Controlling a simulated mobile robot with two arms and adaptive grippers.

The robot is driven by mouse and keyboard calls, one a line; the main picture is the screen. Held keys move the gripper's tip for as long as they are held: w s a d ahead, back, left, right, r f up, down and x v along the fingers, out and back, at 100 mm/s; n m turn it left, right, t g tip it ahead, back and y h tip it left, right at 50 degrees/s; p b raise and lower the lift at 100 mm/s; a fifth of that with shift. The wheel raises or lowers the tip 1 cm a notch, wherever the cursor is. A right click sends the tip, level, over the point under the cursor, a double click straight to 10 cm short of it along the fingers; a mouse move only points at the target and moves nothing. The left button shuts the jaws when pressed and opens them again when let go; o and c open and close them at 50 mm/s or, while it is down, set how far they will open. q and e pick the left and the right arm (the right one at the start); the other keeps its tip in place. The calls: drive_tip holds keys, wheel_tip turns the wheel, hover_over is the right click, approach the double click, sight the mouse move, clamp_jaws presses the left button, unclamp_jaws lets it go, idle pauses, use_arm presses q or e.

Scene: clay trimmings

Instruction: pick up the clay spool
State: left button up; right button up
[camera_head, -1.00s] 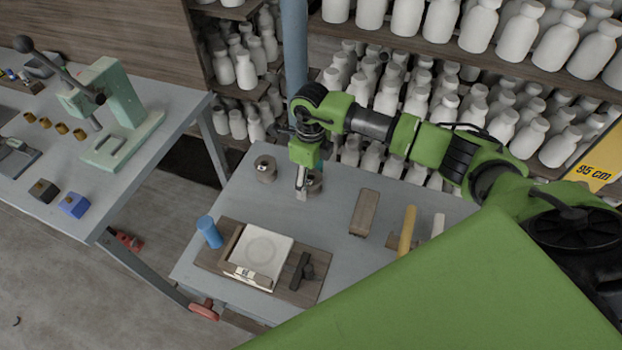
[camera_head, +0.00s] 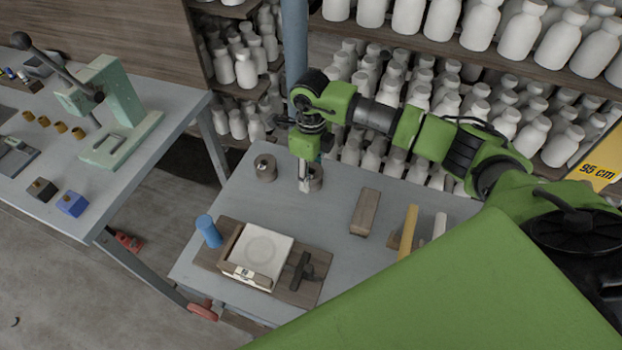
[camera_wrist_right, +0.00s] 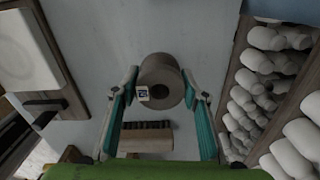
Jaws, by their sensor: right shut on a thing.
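The clay spool (camera_wrist_right: 160,70) is a grey-brown cylinder with a dark centre hole and a small white label. It sits between the teal-lined fingers of my right gripper (camera_wrist_right: 161,84), which is shut on it. In the head view this spool (camera_head: 316,177) stands near the back of the grey table (camera_head: 235,205), partly hidden by my right gripper (camera_head: 305,184). I cannot tell whether it is clear of the tabletop. A similar spool (camera_head: 265,168) stands to its left, apart from the gripper. My left gripper is not in view.
A wooden board (camera_head: 311,286) with a white slab (camera_head: 262,250) lies in front, beside a blue cylinder (camera_head: 209,231). A wooden block (camera_head: 364,211) and a yellow roller (camera_head: 408,232) lie to the right. Shelves of white bottles (camera_head: 525,35) stand close behind.

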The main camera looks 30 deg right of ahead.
drive_tip(key=s+a+r+n+b, duration=0.2)
drive_tip(key=s+r+n, duration=0.4)
drive_tip(key=n, duration=0.8)
drive_tip(key=s+a+r+n+b, duration=0.1)
drive_tip(key=s+a+r+n, duration=0.3)
drive_tip(key=s+n, duration=0.5)
drive_tip(key=r+n, duration=0.1)
drive_tip(key=n, duration=0.5)
drive_tip(key=shift+a+r+b, duration=0.35)
drive_tip(key=shift+b, duration=0.05)
